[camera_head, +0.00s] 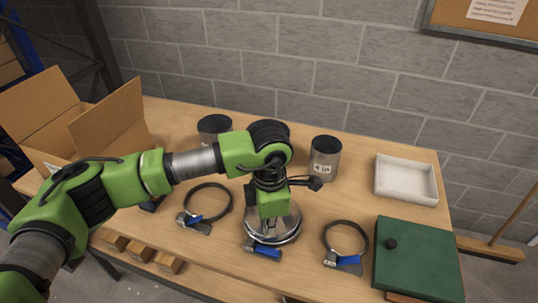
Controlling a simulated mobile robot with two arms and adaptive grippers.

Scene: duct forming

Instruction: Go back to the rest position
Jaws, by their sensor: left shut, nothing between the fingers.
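My left arm (200,163) reaches in from the left across the workbench (370,150). Its gripper (267,226) points down over a round silver metal piece (288,226) at the middle front of the bench. The gripper is shut with nothing in it; the arm hides much of its fingers, so I cannot tell whether it touches the metal. A clamp with a blue handle (265,251) lies at the front of the silver piece. My right gripper is not in view.
Black ring clamps lie left (230,204) and right (343,222). Metal cans stand behind: left (214,127), right (324,158), and one partly hidden by my arm. An open cardboard box (108,120) is left. A white tray (405,197) and a green panel (420,265) are right.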

